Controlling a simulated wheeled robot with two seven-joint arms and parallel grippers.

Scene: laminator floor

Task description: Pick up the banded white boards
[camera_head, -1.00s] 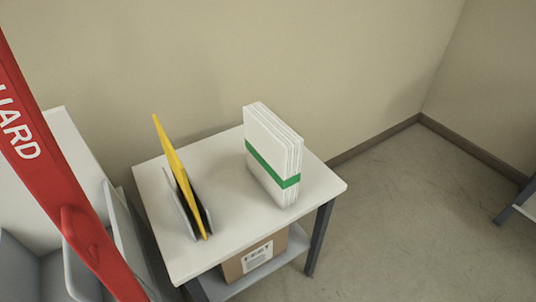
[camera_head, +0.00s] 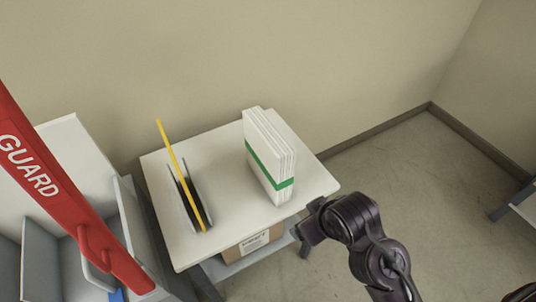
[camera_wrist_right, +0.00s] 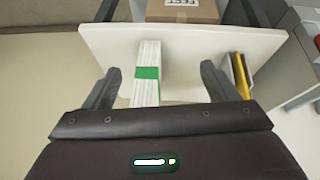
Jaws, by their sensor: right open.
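The banded white boards (camera_head: 268,152) stand upright as a stack on the small white table, with a green band around their middle. They also show in the right wrist view (camera_wrist_right: 148,58), between my finger directions but nearer the left finger. My right gripper (camera_head: 305,232) is near the table's front right corner, to the right of and in front of the boards, apart from them. In the right wrist view my right gripper (camera_wrist_right: 157,80) has its fingers wide apart and nothing held. My left gripper is not in view.
The white table (camera_head: 225,220) also bears a dark holder with a yellow sheet (camera_head: 181,175) left of the boards. A cardboard box (camera_head: 255,242) sits on its lower shelf. A red bar marked GUARD (camera_head: 50,180) crosses the left side.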

